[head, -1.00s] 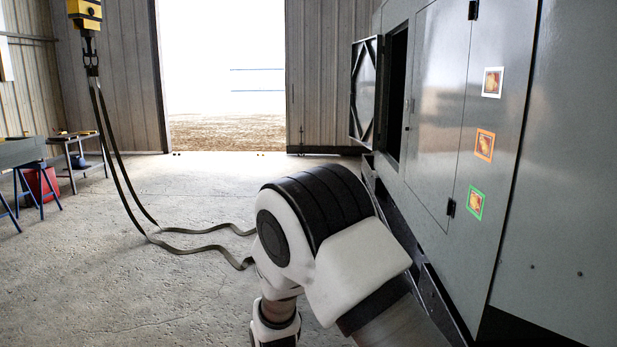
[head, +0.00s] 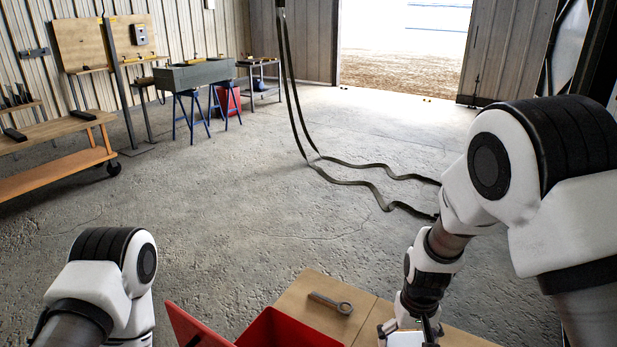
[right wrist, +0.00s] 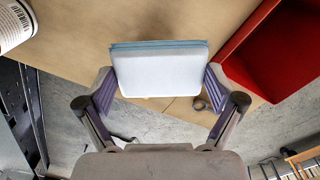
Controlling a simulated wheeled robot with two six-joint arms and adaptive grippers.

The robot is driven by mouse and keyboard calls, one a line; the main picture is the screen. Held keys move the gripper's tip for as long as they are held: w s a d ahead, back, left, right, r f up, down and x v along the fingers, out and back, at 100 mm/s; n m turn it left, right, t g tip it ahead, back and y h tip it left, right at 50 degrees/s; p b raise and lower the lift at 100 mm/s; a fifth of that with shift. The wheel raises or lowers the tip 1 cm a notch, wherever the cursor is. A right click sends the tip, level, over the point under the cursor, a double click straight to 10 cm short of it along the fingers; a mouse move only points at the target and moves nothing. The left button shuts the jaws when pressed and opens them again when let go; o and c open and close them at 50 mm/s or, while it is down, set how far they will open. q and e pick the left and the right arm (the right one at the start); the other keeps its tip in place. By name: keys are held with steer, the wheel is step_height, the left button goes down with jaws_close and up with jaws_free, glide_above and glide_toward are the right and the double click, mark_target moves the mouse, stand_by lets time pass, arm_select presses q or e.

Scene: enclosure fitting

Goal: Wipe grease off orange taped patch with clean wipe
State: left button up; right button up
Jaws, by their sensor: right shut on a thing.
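My right gripper (head: 428,328) is low in the head view, over a tan work surface. In the right wrist view its two fingers (right wrist: 160,88) are shut on the sides of a white pad with a light blue layer along its far edge, which looks like the wipe (right wrist: 160,72). A white edge beside the gripper in the head view may be the same pad. The orange taped patch is in neither current view. My left arm shows at the lower left of the head view, but its gripper is out of frame.
The tan work surface (head: 372,310) holds a ring-ended metal tool (head: 330,303) and a red open bin (head: 262,328). A white labelled tub (right wrist: 14,26) stands at the wrist view's upper left. A wooden cart (head: 60,172) and hanging straps (head: 350,183) stand beyond open concrete floor.

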steer(key=shift+w+f+b, duration=0.1)
steer(key=shift+f+b, duration=2.3)
steer(key=shift+f, duration=0.8)
steer(key=shift+r, duration=0.1)
